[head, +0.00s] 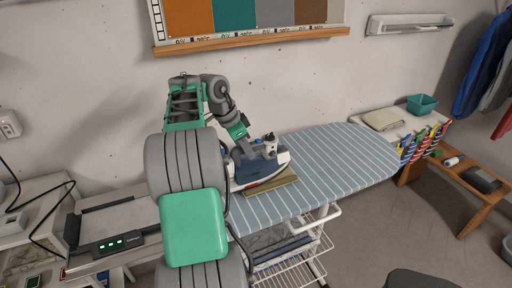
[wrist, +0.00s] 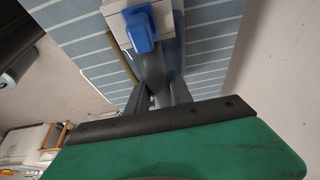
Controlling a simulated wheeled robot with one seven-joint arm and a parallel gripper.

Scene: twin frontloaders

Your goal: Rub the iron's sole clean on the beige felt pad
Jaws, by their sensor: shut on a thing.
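The iron (head: 262,172), white and grey with a dark blue lower body, is over the striped ironing board, sole down. My gripper (head: 240,150) is shut on the iron's handle; the wrist view shows the fingers (wrist: 160,95) around the dark grey handle (wrist: 152,66), with a blue part (wrist: 141,28) beyond. The beige felt pad (head: 284,185) lies on the board under the iron, its front and right parts showing. The iron hides the rest. I cannot tell whether the sole touches the pad or hovers just above it.
The ironing board (head: 345,155) is clear to the right of the pad. A wire rack (head: 290,262) hangs below it. A wall ledge (head: 250,40) runs behind.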

